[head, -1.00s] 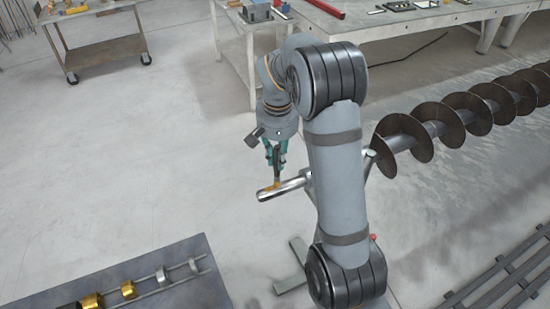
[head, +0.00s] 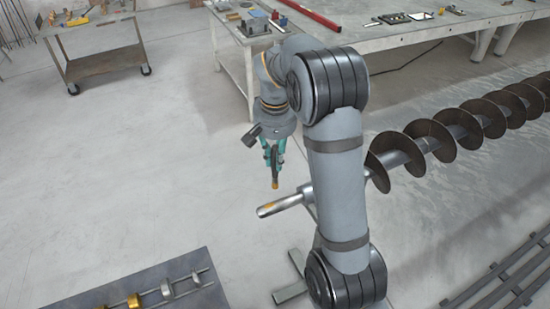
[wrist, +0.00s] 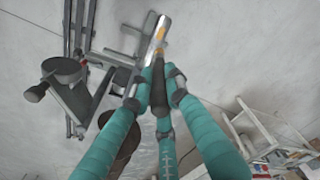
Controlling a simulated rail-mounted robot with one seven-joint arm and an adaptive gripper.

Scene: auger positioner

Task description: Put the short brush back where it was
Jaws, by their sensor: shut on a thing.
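My gripper (head: 274,152), with teal fingers, is shut on the short brush (head: 275,177), which hangs bristles down with a dark handle and an orange-brown tip. In the wrist view the fingers of my gripper (wrist: 160,85) close around the brush's dark handle (wrist: 158,98). The brush tip is just behind the bare metal end of the auger shaft (head: 283,206) in the head view and looks apart from it. The shaft end (wrist: 156,38) has an orange smear. The brush's former resting place cannot be made out.
The spiral auger (head: 430,140) runs to the right. A tool cart (head: 97,38) is at back left. Open floor lies left.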

